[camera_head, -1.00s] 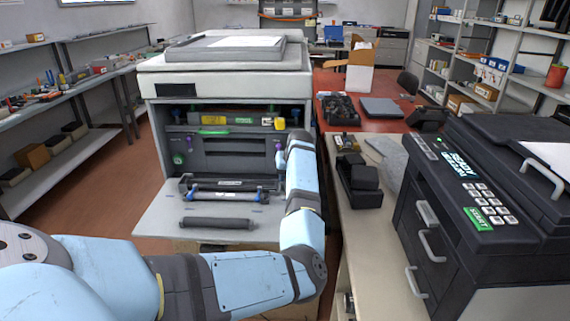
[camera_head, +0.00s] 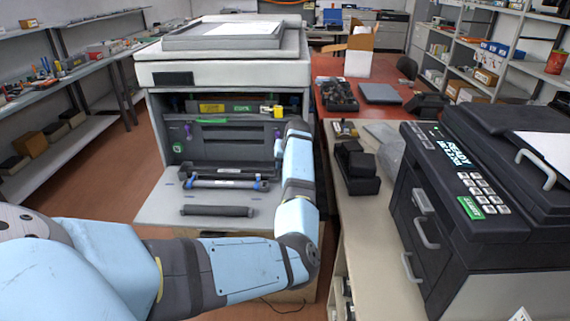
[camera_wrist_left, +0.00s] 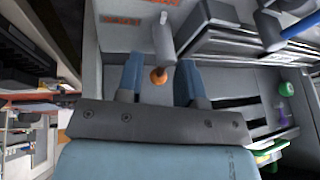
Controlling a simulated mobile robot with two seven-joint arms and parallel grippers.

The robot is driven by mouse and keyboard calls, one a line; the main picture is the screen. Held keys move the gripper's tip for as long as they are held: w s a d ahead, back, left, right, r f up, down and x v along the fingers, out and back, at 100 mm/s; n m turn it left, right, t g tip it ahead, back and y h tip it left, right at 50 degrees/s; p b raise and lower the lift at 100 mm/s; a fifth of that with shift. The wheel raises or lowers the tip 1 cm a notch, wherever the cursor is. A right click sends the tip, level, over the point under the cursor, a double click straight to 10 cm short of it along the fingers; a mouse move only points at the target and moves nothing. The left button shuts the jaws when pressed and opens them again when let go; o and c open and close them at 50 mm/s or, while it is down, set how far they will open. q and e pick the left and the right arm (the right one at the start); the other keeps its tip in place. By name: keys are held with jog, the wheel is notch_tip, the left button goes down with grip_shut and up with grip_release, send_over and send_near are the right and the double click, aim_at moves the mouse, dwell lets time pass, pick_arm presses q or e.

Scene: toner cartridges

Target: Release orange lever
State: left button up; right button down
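The orange lever (camera_wrist_left: 158,76) shows in the left wrist view as a round orange knob near the foot of a light grey cylinder (camera_wrist_left: 163,40), on a grey panel. My left gripper (camera_wrist_left: 160,78) is open, with one blue-grey finger on each side of the knob. Whether either finger touches it I cannot tell. In the head view my left arm reaches into the right side of the open printer (camera_head: 223,70), and its gripper (camera_head: 279,148) is mostly hidden by the arm. The orange lever cannot be made out there. My right gripper is not in view.
The printer's front door is folded down, with a black roller (camera_head: 217,210) and a black cartridge unit (camera_head: 226,180) on it. A counter with a black printer (camera_head: 490,180) and a black box (camera_head: 357,170) stands at the right. Shelves line the left wall.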

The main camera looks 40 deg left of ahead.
pick_arm(q)
jog(key=v, duration=1.4)
jog(key=shift+s+f, duration=0.1)
jog(key=shift+f, duration=0.05)
